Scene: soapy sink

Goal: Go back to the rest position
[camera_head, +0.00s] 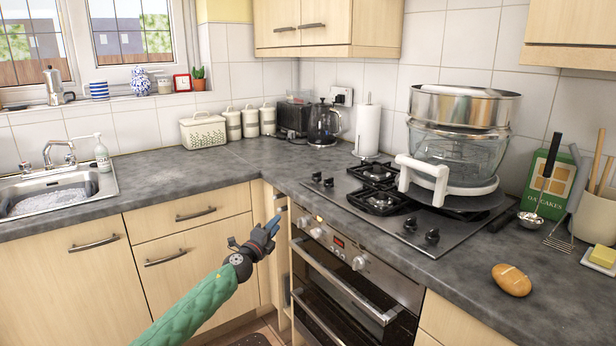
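My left arm, in a green sleeve, comes up from the bottom of the head view. My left gripper (272,230) is in front of the cabinet corner beside the oven, below the worktop edge. Its dark fingers are seen from the side and point up and right. I see nothing held in it, but the gap between the fingers is not clear. My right gripper and arm are out of view.
The grey worktop (235,160) runs along the cabinets close by the gripper. The oven (350,285) is just right of it, under the gas hob (400,205). The sink (50,195) with suds is at left. A bread roll (512,280) lies at right.

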